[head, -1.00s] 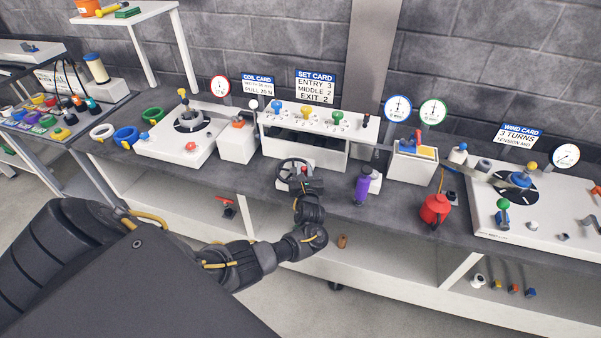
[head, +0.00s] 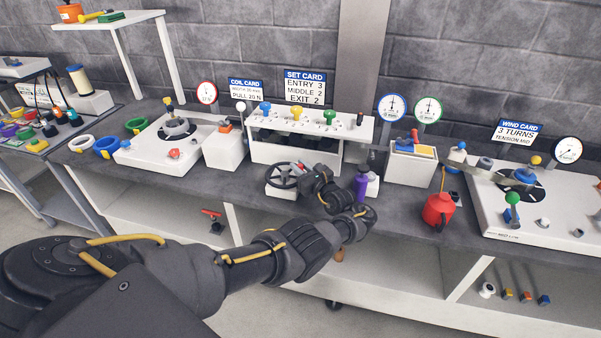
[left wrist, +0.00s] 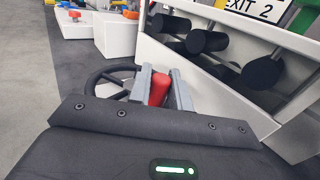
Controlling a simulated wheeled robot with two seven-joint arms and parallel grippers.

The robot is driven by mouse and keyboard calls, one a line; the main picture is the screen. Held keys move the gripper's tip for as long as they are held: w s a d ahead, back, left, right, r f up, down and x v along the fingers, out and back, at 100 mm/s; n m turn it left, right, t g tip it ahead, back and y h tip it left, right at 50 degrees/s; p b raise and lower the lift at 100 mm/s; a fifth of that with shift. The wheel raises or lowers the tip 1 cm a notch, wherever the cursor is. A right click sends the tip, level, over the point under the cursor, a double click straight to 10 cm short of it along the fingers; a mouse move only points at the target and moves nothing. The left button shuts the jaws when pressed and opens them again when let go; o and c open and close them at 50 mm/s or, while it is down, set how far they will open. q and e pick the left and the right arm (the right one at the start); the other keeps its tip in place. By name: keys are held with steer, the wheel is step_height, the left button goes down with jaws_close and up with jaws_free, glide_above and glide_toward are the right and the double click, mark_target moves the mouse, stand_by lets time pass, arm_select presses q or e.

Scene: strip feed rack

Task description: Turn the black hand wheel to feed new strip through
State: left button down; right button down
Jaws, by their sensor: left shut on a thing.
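The black hand wheel (head: 283,176) stands on a small white block at the bench's front, below the white roller rack (head: 294,152). It also shows in the left wrist view (left wrist: 97,84), left of the fingers. My left gripper (head: 304,170) is at the wheel's right side. In the left wrist view my left gripper (left wrist: 159,91) is shut on a red handle (left wrist: 158,87), standing between its two grey fingers at the wheel's right edge. Dark rollers (left wrist: 208,41) show inside the rack. Whether strip runs between them cannot be told. My right gripper is not in view.
A purple bottle (head: 361,186) stands close right of my left gripper, with a red can (head: 438,210) farther right. A white unit with a turntable (head: 176,140) is at left, a winding unit (head: 520,200) at right. The set card (head: 304,88) stands behind the rack.

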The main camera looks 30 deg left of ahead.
arm_select(q)
steer(key=shift+w+r, duration=0.1)
stand_by(0.3)
steer(key=c, duration=1.3)
jaws_free()
steer(key=shift+c, duration=0.2)
